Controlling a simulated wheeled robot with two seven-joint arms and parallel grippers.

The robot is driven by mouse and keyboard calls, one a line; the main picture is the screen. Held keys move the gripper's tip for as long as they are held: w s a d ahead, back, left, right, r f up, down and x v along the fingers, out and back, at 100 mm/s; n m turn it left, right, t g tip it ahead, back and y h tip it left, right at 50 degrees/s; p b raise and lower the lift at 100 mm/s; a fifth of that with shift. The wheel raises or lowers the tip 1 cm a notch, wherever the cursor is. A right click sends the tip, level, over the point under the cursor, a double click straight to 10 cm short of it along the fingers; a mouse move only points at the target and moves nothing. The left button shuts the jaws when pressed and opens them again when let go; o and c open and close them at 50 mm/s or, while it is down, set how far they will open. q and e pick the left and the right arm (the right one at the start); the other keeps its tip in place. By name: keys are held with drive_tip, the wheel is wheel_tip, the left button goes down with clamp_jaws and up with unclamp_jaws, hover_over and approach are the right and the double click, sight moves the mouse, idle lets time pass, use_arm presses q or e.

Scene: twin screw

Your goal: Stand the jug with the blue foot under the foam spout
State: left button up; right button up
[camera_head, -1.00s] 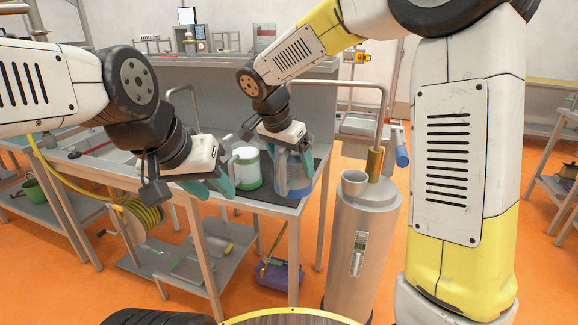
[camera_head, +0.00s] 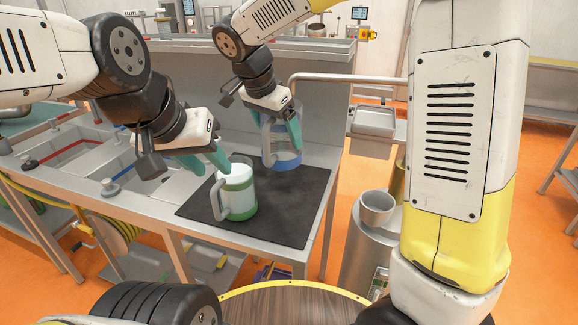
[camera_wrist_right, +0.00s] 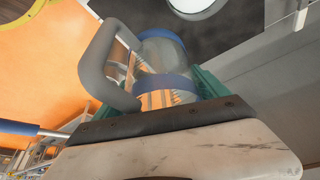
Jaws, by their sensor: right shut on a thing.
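The jug with the blue foot (camera_head: 286,158) is clear-walled, with a grey handle on its left. It is upright in the head view, at the back edge of the dark mat. My right gripper (camera_head: 281,130) is shut on its sides. In the right wrist view the jug (camera_wrist_right: 163,58) lies between the green fingers, with blue bands and its handle at left. Whether its foot touches the surface I cannot tell. My left gripper (camera_head: 204,160) appears open and empty, above and left of a green-footed jug (camera_head: 242,208). I cannot identify the foam spout.
The green-footed jug holds white contents and stands on the dark mat (camera_head: 295,215). A bent grey pipe (camera_head: 345,77) runs to the right of the blue-footed jug. A grey cup (camera_head: 377,207) sits on a metal cylinder at right. The mat's right part is clear.

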drive_tip(key=shift+w+f, duration=0.1)
drive_tip(key=shift+w, duration=0.3)
drive_tip(key=x, duration=0.4)
drive_tip(key=a+x, duration=0.1)
drive_tip(key=x, duration=0.4)
drive_tip(key=a+x, duration=0.1)
drive_tip(key=x, duration=0.4)
drive_tip(key=shift+s+a+f, duration=0.15)
drive_tip(key=shift+s+f, duration=0.1)
drive_tip(key=shift+f, duration=0.1)
drive_tip(key=shift+w, duration=0.45)
drive_tip(key=w, duration=0.1)
drive_tip(key=w+d, duration=0.1)
drive_tip(key=w, duration=0.1)
drive_tip(key=shift+w+d, duration=0.3)
drive_tip(key=shift+w, duration=0.05)
drive_tip(key=shift+s+a+f, duration=0.1)
drive_tip(key=shift+s+f, duration=0.05)
drive_tip(key=shift+f, duration=0.35)
drive_tip(key=shift+f, duration=0.15)
